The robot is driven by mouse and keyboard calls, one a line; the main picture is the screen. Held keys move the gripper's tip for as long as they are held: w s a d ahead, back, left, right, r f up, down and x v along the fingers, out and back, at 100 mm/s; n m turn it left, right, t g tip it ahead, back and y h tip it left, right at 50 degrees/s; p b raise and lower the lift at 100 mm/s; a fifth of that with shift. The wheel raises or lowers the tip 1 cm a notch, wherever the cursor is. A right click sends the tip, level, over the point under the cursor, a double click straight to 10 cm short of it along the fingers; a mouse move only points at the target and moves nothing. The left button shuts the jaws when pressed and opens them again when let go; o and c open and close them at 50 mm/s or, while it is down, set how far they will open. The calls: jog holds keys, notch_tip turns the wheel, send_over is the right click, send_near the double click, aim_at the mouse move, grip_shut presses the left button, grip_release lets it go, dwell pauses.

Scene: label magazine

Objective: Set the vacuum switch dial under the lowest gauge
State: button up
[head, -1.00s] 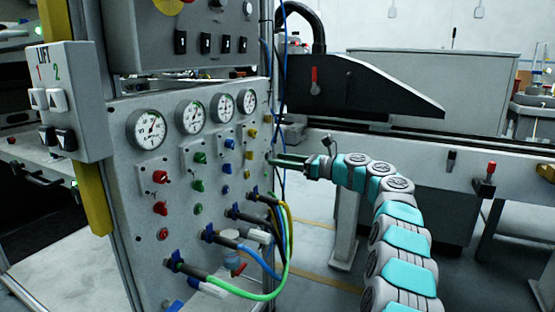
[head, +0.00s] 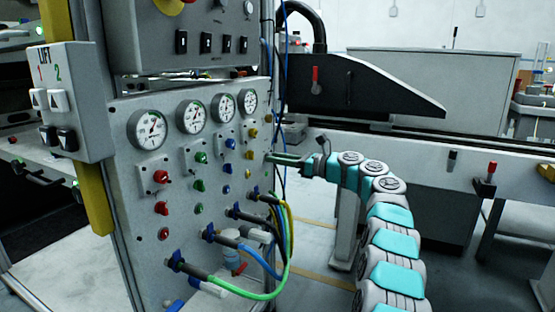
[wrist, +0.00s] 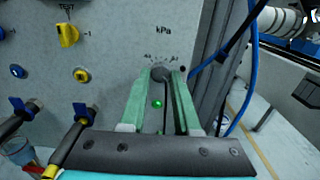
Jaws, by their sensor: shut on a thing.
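The vacuum switch dial (wrist: 160,73) is a small dark grey round knob under the printed "kPa" scale in the wrist view. My gripper (wrist: 163,77) has its two pale green fingers on either side of it, shut on the knob. In the head view, my gripper (head: 270,157) reaches the right edge of the grey panel, and its fingers hide the dial there. Several round white gauges sit in a sloping row: one at left (head: 147,129), two in the middle (head: 192,116) (head: 223,107) and one at right (head: 249,101). Their needles are too small to read surely.
A small green light (wrist: 157,104) shows between my fingers. The panel (head: 125,190) carries red, green, blue and yellow knobs. Hoses (head: 262,266) loop from its lower sockets, and blue and black cables (wrist: 250,75) hang right of the dial.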

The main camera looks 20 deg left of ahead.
grip_shut()
jog(key=shift+d+r, duration=0.1)
jog(key=shift+n+b, duration=0.3)
jog(key=shift+n, duration=14.3)
